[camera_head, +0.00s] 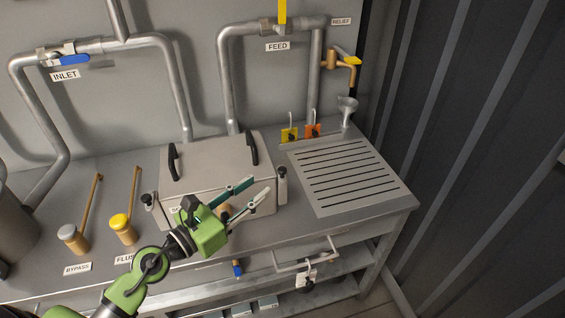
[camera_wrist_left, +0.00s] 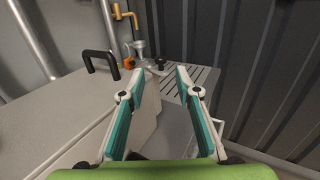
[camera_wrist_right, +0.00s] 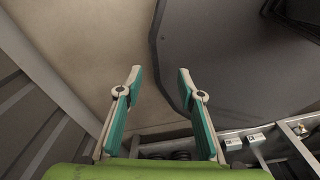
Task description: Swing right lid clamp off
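The right lid clamp (camera_head: 282,186) stands upright at the right side of the grey lidded box (camera_head: 205,160). It has a pale body and a black knob on top. My left gripper (camera_head: 259,186) is open, just left of the clamp, with its fingers pointing at it. In the left wrist view the black knob (camera_wrist_left: 160,64) shows between and beyond the fingertips; I see no contact. The left lid clamp (camera_head: 148,200) is at the box's left side. My right gripper (camera_wrist_right: 160,72) is open and empty, seen only in the right wrist view, away from the box.
A slotted drain plate (camera_head: 346,177) lies right of the box. Two black handles (camera_head: 252,147) rise from the lid. The BYPASS and FLUSH levers (camera_head: 130,205) are at left.

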